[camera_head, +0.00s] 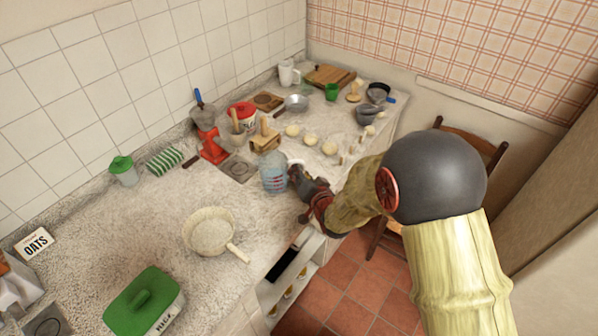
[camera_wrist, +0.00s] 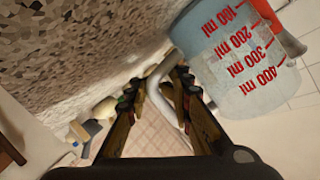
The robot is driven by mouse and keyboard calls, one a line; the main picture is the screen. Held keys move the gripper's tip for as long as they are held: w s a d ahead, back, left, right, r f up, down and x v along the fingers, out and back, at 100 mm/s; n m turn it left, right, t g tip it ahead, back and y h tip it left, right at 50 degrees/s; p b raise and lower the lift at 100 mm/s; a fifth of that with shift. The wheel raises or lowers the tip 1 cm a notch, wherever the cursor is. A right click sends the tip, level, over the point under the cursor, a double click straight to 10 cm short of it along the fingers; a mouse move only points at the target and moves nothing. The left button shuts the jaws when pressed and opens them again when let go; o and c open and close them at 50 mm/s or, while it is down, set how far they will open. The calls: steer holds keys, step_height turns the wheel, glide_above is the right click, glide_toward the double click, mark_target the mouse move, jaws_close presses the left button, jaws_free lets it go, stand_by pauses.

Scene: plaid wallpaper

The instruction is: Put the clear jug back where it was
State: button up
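The clear jug (camera_head: 273,172) is a see-through measuring cup with a bluish tint and red ml marks. It looks upright at the front part of the counter, in the middle of the head view. In the wrist view the jug (camera_wrist: 240,50) fills the upper right, and its pale curved handle (camera_wrist: 157,82) runs between my fingers. My gripper (camera_head: 297,172), at the jug's right side, is shut on that handle; its fingers (camera_wrist: 163,90) stand on either side of it.
A pale pan (camera_head: 209,231) and a green-lidded box (camera_head: 145,302) stand on the counter (camera_head: 130,218) at the front left. Behind the jug are a wooden block (camera_head: 266,139), a red stand (camera_head: 211,147) and several pale round items.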

steer(key=o, duration=0.6)
steer(key=shift+r, duration=0.15)
steer(key=p+v, duration=0.2)
steer(key=v, duration=1)
steer(key=shift+p, duration=0.35)
steer(key=s+d+r+n+g+h, duration=0.25)
steer(key=s+d+r+h, duration=0.2)
steer(key=d+r, duration=0.55)
steer(key=s+d+r+g, duration=0.1)
steer(key=s+r+g, duration=0.1)
steer(key=s, duration=0.5)
steer(key=s+d+r+g, duration=0.1)
steer(key=s+r, duration=0.2)
steer(key=s, duration=0.4)
steer(key=s+d+r+n+g, duration=0.1)
steer(key=s+r+g, duration=0.1)
steer(key=s, duration=0.6)
steer(key=shift+d+r+g+h, duration=0.25)
steer(key=shift+r+g, duration=0.1)
steer(key=shift+r, duration=0.2)
